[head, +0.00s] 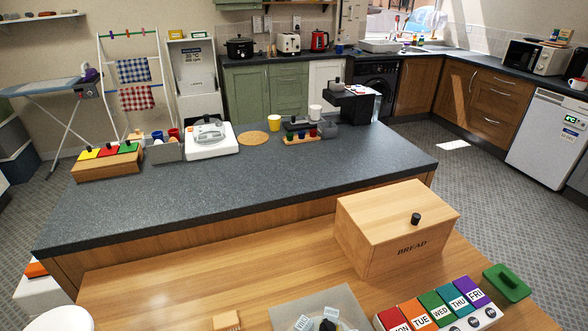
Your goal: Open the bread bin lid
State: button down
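The bread bin (362,238) is a light wooden box standing on the wooden table at the lower right of the head view. Dark letters reading BREAD mark its front. Its flat wooden lid (385,203) lies down on the box and looks shut. A small black knob (416,219) stands up near the lid's front edge. The inside of the bin is hidden. My gripper is not in view.
In front of the bin is a row of coloured day boxes (440,310); a green lidded item (507,283) lies to its right. A grey tray (285,318) is at the bottom middle. The wooden table (200,275) is mostly clear left of the bin. The dark counter (270,185) lies behind.

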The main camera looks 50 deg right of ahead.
aim_at(383, 215)
jog(key=z, duration=1.35)
